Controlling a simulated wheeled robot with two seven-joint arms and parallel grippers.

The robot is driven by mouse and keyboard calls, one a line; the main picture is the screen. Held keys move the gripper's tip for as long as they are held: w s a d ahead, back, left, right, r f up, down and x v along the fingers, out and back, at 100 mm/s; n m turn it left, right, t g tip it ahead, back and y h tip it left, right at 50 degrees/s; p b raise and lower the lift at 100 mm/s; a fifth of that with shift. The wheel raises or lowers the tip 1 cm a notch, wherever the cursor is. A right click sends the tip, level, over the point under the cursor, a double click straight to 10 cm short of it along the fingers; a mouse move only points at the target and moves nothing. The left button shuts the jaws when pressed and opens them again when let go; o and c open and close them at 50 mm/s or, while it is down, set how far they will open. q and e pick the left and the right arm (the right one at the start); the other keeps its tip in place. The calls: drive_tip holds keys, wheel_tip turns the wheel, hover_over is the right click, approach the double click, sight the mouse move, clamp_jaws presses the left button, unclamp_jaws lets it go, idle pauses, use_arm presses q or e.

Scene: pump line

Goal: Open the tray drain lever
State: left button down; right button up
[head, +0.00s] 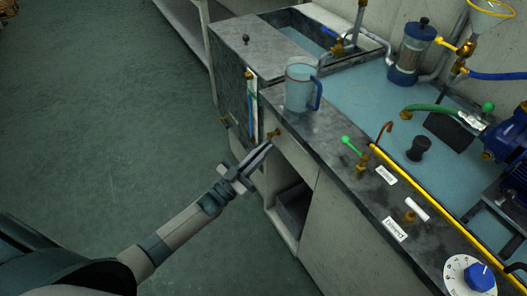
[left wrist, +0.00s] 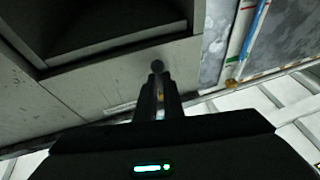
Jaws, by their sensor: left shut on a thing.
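My left gripper (head: 264,147) is at the front of the bench cabinet, its fingers close together. In the left wrist view the fingers (left wrist: 158,84) reach a small dark round knob (left wrist: 157,66) and look shut on it; the exact contact is hard to see. A brass fitting (head: 274,133) shows on the cabinet front by the fingertips. On the bench edge are a lever with a green handle (head: 351,145) and one with a white handle (head: 417,208), each beside a small label too small to read surely. The blue-green tray (head: 375,95) lies behind them. My right gripper is not in view.
A clear jug (head: 301,84) with a blue handle stands on the bench corner. An open cabinet bay (head: 292,205) is below the fingertips. A blue dial (head: 480,277) and a blue pump (head: 508,135) are at the right. The floor at left is free.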

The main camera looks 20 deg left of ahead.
use_arm(q)
drive_tip(key=c, duration=1.9)
unclamp_jaws()
drive_tip(key=shift+o, duration=0.2)
